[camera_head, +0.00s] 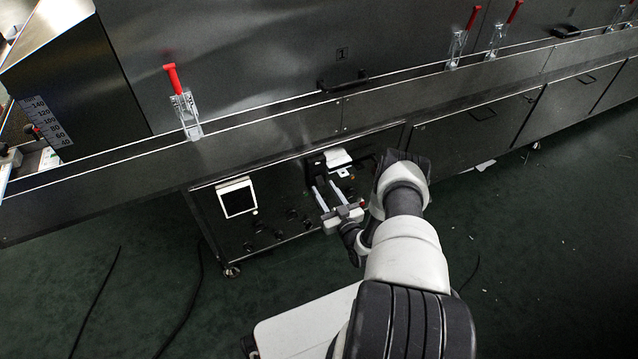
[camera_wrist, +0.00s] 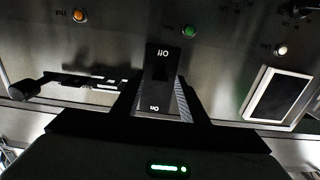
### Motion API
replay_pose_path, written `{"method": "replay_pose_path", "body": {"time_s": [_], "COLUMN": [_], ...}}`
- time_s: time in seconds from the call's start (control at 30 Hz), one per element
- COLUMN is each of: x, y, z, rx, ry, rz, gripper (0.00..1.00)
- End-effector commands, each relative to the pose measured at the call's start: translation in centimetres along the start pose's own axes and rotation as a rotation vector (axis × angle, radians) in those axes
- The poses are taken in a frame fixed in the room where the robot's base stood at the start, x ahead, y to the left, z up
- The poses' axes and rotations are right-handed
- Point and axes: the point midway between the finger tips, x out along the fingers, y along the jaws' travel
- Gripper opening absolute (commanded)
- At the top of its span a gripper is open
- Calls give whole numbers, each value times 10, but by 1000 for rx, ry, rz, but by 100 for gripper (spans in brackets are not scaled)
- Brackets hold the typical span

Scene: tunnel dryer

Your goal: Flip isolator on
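The isolator is a black block with upside-down white "Off" and "On" lettering, in the middle of the wrist view (camera_wrist: 160,72). "Off" is in its upper part, "On" in its lower part. In the head view it is the small black box (camera_head: 316,168) on the dryer's control panel. My gripper (camera_head: 319,192) reaches the panel with its two pale fingers apart, tips close to the box. In the wrist view the fingers (camera_wrist: 160,98) stand on either side of the isolator's lower part. Whether they touch it is unclear.
The panel carries a white-framed screen (camera_head: 238,199), several dark knobs and, in the wrist view, orange (camera_wrist: 80,15), green (camera_wrist: 189,31) and white (camera_wrist: 281,50) lamps. A black handle (camera_wrist: 30,88) juts out at left. Red-handled clamps (camera_head: 182,100) line the dryer above. Dark floor lies in front.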

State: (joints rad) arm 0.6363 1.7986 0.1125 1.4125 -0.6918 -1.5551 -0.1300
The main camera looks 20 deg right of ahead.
Motion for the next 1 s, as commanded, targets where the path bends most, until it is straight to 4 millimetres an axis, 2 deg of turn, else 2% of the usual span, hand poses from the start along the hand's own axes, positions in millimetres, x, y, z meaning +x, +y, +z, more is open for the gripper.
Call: {"method": "replay_pose_path", "body": {"time_s": [0.4,0.63,1.0], "x": [-2,-2,-2], "y": [1,0,1], "z": [0,0,-9], "rx": [0,0,0], "ry": [0,0,-55], "rz": [1,1,1], "gripper": [39,0,0]}}
